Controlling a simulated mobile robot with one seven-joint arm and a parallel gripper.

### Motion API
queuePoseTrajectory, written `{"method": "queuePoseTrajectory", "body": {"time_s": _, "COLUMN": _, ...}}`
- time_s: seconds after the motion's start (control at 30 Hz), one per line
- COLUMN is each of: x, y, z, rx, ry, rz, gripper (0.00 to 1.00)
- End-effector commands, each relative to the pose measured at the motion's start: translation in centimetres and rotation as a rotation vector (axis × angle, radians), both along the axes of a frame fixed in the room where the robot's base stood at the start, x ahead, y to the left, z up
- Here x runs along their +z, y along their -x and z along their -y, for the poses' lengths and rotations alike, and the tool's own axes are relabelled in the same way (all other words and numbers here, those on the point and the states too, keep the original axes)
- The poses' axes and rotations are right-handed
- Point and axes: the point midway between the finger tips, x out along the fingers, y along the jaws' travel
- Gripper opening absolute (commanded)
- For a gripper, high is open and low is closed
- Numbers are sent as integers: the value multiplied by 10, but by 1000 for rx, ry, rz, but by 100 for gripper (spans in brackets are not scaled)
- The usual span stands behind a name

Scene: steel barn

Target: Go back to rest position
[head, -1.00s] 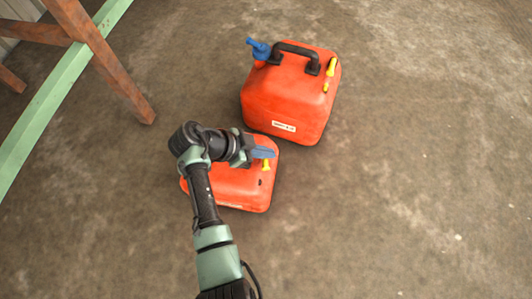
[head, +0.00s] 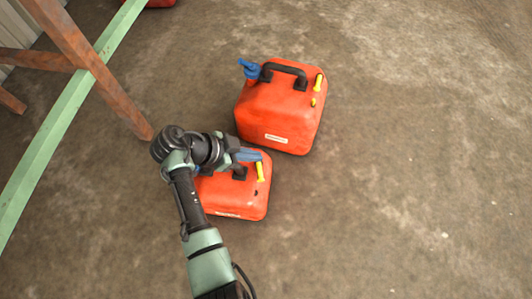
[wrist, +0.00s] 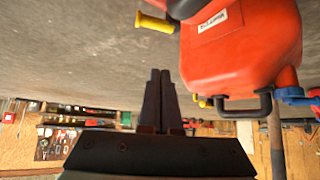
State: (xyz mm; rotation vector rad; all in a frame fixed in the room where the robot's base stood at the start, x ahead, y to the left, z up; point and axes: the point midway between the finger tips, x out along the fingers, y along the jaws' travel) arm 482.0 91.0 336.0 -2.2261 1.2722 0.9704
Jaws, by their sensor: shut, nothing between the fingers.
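My gripper (head: 250,155) is over the far edge of the nearer red fuel can (head: 225,200), with my arm hiding part of that can. Its fingers show pressed together and empty in the wrist view (wrist: 160,75). The nearer can stands on the floor and has a dark handle and a yellow piece on top. A larger red fuel can (head: 275,115), with a black handle, a blue spout and yellow pieces, stands upright just behind it. A red can also fills the upper right of the wrist view (wrist: 245,50), beside the fingers.
A rusty steel post (head: 100,75) and a pale green beam (head: 60,120) stand at the left. Part of another red object (head: 160,3) shows at the top edge. The concrete floor (head: 420,180) is clear to the right. Tool boards (wrist: 60,135) appear in the wrist view.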

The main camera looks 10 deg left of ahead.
Motion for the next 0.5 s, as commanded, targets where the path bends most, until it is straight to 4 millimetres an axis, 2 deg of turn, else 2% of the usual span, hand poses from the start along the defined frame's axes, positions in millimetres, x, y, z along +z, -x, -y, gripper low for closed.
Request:
{"method": "queuePoseTrajectory", "body": {"time_s": 0.03, "x": 8, "y": 1, "z": -5, "rx": 2, "ry": 0, "rz": -1, "gripper": 0}}
{"method": "queuePoseTrajectory", "body": {"time_s": 0.1, "x": 11, "y": 3, "z": -9, "rx": 1, "ry": 1, "rz": -1, "gripper": 0}}
{"method": "queuePoseTrajectory", "body": {"time_s": 0.5, "x": 10, "y": 3, "z": -10, "rx": -1, "ry": 0, "rz": -1, "gripper": 0}}
